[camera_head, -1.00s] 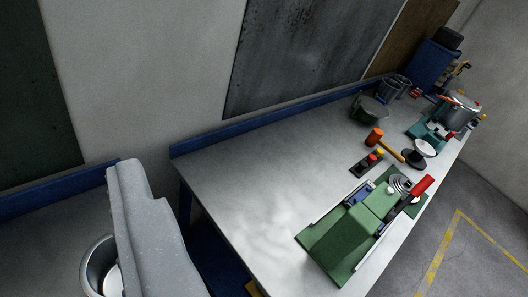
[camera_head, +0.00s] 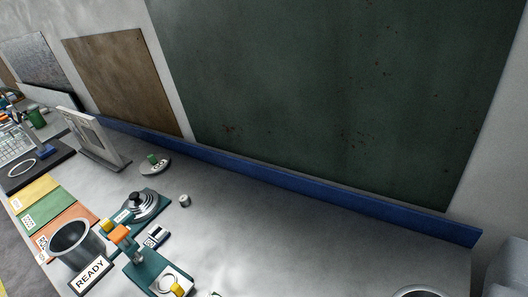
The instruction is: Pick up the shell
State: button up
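I cannot tell for sure which thing is the shell. An open grey metal cylinder (camera_head: 77,243) stands upright on the bench at the lower left, beside a READY sign (camera_head: 90,276). The rim of another round metal vessel (camera_head: 421,292) shows at the bottom edge, right of centre; the rest of it is cut off. My gripper is not in view.
The long grey bench (camera_head: 300,235) has a blue back edge (camera_head: 330,191) and a wide clear middle. A teal fixture with a dark stepped part (camera_head: 142,203), a small grey cylinder (camera_head: 184,200) and coloured mats (camera_head: 50,208) lie left. A grey shape (camera_head: 508,278) stands at lower right.

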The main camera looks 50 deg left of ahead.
aim_at(74, 243)
jog(key=u, duration=0.05)
jog(key=k, duration=0.5)
jog(key=u, duration=2.65)
jog(key=k, duration=1.05)
jog(key=z, duration=0.3)
jog(key=i, duration=1)
